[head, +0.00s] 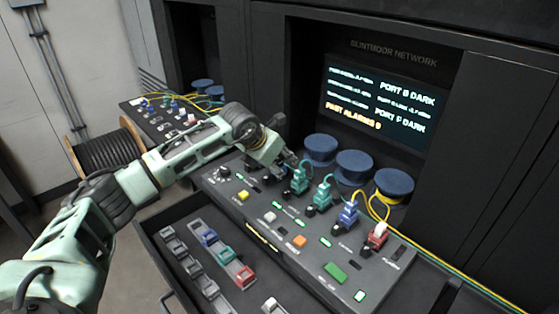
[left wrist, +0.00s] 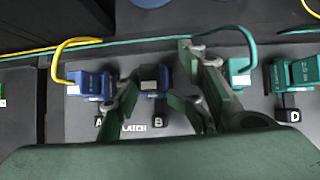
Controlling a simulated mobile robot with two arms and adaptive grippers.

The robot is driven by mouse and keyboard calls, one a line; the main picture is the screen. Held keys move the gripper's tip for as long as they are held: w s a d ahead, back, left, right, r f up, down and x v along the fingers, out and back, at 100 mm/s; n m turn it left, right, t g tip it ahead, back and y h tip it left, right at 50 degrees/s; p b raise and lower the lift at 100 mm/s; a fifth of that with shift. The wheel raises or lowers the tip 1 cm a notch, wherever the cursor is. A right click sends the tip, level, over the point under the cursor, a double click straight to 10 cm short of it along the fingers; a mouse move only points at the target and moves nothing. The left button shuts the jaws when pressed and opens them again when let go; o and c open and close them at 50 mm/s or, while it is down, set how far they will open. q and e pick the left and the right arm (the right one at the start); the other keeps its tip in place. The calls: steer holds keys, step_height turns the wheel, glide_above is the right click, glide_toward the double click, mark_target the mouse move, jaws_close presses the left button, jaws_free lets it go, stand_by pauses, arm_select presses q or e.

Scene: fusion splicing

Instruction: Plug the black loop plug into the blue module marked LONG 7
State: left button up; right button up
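My left gripper (head: 287,160) reaches over the far left part of the grey console. In the left wrist view its two fingers (left wrist: 160,88) are apart, one on each side of a blue module (left wrist: 152,82) in the slot marked B. Nothing is clearly clamped between them. Another blue module (left wrist: 90,84), with a yellow cable, stands at slot A. A further blue module (head: 348,214) stands nearer in the head view. No LONG 7 marking is readable. My right gripper is not in view.
Teal modules (head: 322,195) and a red module (head: 376,235) line the console. Cables run behind them beside blue round spools (head: 354,166). An open drawer (head: 147,240) in front holds small coloured modules (head: 226,254). A screen (head: 378,97) shows PORT B DARK.

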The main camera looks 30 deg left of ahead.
arm_select(q)
steer(key=shift+s+a+f, duration=0.15)
steer(key=shift+s+f, duration=0.1)
steer(key=shift+f, duration=0.1)
steer(key=v, duration=1.2)
steer(key=shift+r, duration=0.25)
steer(key=shift+w, duration=0.15)
